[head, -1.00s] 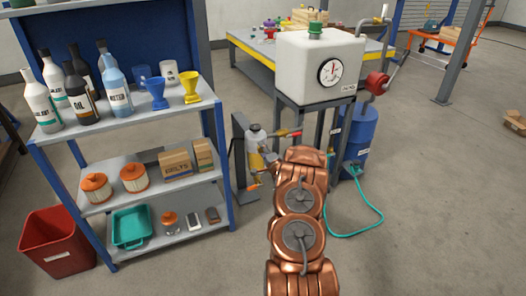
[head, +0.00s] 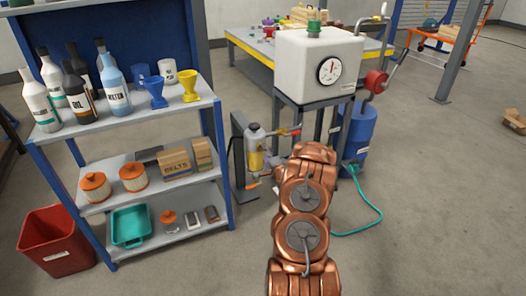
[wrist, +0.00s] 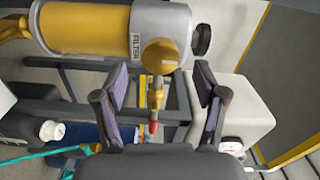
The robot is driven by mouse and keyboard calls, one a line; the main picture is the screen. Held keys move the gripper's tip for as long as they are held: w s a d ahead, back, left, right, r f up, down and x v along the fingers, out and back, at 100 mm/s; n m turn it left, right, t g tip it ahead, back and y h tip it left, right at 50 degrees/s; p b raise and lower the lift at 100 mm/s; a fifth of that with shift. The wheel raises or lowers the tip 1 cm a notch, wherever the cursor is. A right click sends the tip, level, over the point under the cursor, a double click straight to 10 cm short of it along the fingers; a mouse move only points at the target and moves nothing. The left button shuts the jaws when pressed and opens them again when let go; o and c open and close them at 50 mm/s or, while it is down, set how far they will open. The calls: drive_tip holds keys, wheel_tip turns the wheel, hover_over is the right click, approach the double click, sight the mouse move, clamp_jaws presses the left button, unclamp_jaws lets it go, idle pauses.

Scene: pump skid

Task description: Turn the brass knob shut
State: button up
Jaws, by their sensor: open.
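The brass knob (wrist: 160,56) is a round, brass-coloured disc at the side of the filter canister (wrist: 85,27) in the wrist view. My gripper (wrist: 162,72) is open, with one dark-padded finger on each side of the knob's line. The knob appears centred between the fingers, at or just beyond their tips; I cannot tell whether they touch it. In the head view the canister (head: 255,158) stands on a grey post left of my copper arm. The knob is too small to make out there, and my gripper is mostly hidden by the arm.
A brass fitting with a red tip (wrist: 154,126) lies below the knob, between the fingers. The white tank (head: 318,62) on its stand is behind my arm. The shelf (head: 150,190) stands left. Open floor lies right, with a green hose (head: 370,222).

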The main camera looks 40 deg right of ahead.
drive_tip(key=v, duration=0.8)
drive_tip(key=shift+s, duration=0.15)
drive_tip(key=shift+a, duration=0.1)
